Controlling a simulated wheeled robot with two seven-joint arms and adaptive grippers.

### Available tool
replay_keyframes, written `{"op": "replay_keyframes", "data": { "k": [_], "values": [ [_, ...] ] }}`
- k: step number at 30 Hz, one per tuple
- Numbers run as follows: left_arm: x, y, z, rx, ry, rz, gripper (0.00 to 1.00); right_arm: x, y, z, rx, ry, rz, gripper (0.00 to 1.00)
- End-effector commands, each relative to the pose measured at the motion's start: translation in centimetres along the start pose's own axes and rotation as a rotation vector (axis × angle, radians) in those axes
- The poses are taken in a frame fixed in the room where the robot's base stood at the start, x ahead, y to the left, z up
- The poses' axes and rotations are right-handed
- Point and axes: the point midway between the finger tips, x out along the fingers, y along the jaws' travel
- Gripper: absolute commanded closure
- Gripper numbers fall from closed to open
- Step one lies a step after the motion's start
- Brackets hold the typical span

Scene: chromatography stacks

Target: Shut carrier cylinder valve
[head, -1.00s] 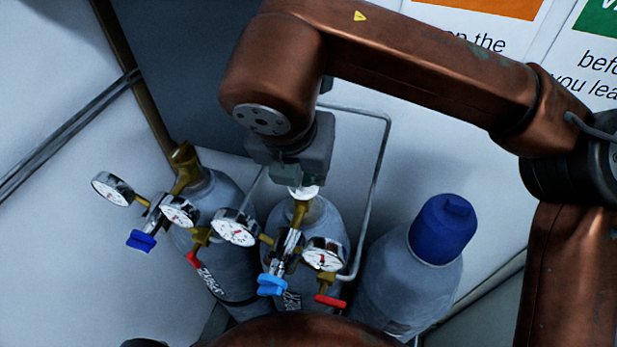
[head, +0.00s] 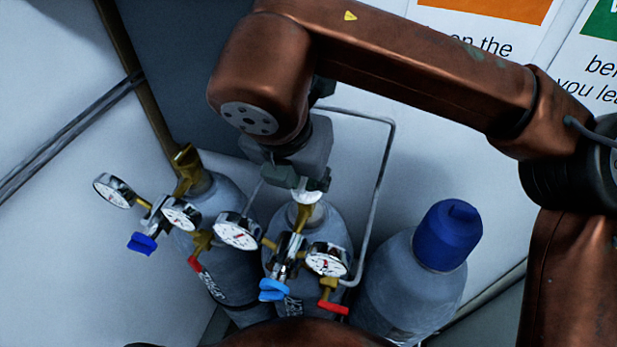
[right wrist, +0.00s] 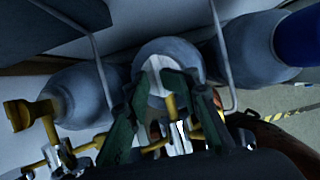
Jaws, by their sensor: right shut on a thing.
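The middle grey cylinder (head: 331,227) stands upright with a brass valve (head: 303,214) and a white valve knob (head: 306,195) on top. My right gripper (head: 308,184) comes down from above and is shut on this white knob. In the right wrist view, my right gripper's green-grey fingers (right wrist: 158,95) lie on both sides of the white knob (right wrist: 156,68). A regulator with two gauges (head: 239,231), a light blue knob (head: 273,289) and a red lever (head: 333,308) hangs in front of the middle cylinder. My left gripper is not in view.
A left cylinder (head: 223,262) with brass valve (head: 187,170), gauges and a dark blue knob (head: 142,243) stands close by. A blue-capped cylinder (head: 448,235) stands at the right. A thin grey pipe (head: 383,185) bends behind the middle cylinder. Walls close the corner.

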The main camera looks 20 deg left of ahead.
Motion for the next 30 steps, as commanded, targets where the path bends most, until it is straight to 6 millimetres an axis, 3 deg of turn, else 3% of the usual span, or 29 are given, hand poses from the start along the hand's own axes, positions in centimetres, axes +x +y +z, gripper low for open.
{"op": "replay_keyframes", "data": {
  "k": [17, 23, 30],
  "values": [
    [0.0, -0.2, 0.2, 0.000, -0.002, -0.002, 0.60, -0.2, 0.2, -0.1, -0.002, 0.001, 0.005, 0.85],
    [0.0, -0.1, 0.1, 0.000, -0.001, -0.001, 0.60, -2.8, 0.1, 0.0, 0.000, -0.002, 0.005, 0.85],
    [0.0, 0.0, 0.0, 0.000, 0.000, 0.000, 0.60, -7.9, -0.1, 0.0, 0.002, -0.003, 0.004, 0.85]
  ]
}}
